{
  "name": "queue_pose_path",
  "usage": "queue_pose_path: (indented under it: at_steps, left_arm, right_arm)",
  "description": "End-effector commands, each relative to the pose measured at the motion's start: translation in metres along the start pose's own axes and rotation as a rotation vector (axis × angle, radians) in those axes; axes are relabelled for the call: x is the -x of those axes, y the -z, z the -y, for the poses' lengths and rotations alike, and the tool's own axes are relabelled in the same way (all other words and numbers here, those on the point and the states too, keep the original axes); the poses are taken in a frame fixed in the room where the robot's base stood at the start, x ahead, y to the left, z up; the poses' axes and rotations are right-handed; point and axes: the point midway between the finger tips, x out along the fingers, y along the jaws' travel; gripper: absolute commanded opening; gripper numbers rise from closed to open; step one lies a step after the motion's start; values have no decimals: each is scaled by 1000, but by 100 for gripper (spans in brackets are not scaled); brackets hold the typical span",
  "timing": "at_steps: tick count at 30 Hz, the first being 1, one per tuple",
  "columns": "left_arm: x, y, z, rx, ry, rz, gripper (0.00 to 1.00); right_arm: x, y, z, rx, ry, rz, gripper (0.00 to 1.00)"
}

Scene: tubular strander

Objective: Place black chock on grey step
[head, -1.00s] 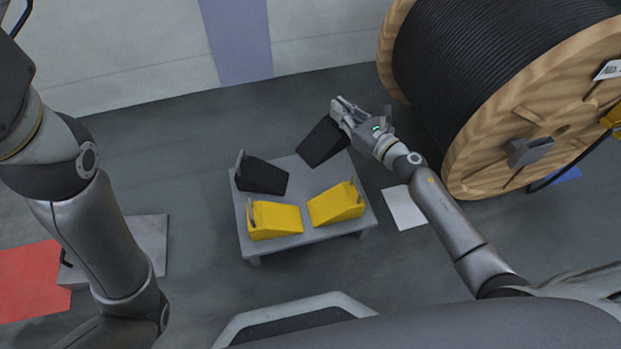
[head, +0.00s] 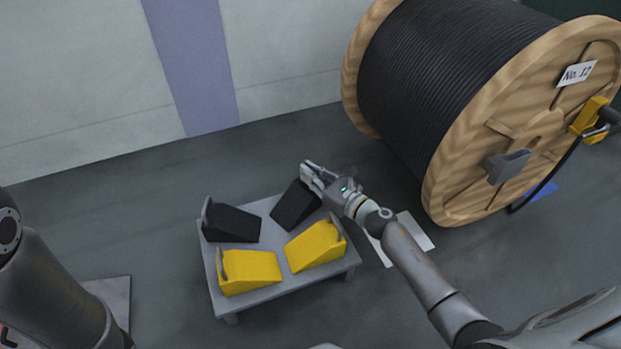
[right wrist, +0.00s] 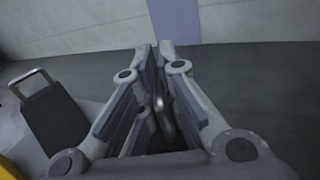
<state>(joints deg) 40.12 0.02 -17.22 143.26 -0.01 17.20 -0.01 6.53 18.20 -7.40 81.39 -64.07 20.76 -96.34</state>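A black chock (head: 297,205) is at the back right corner of the low grey step (head: 290,292). My right gripper (head: 309,173) is at this chock's upper end. In the right wrist view its fingers (right wrist: 155,50) are close together, with a grey handle (right wrist: 166,118) between them. The chock body is mostly hidden there by the fingers. In the head view the chock looks down at the step's surface, but contact is hard to tell. A second black chock (head: 232,222) with an upright handle lies at the step's back left. My left gripper is out of view.
Two yellow chocks (head: 249,271) (head: 315,246) occupy the front of the step. A large wooden cable reel (head: 455,170) stands to the right. A pale sheet (head: 410,236) lies on the floor beside the step. Floor behind the step is clear.

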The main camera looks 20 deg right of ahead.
Motion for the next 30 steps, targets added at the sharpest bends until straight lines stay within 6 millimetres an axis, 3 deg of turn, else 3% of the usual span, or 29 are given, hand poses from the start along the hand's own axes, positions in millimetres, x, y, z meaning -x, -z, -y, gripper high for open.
queue_pose_path:
  at_steps: [4, 5, 9, 22, 30]
  left_arm:
    - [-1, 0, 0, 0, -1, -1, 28]
    - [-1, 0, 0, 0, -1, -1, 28]
    - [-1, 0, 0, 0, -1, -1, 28]
    - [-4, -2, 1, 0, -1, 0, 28]
    - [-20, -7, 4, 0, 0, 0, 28]
  right_arm:
    - [0, -2, 0, 4, 1, 0, 0]
    - [0, 0, 0, 4, 1, -3, 8]
    - [0, 0, 0, 4, 1, -3, 26]
    - [7, -1, -1, 2, 1, -3, 27]
    - [55, -2, -1, 1, 2, -5, 27]
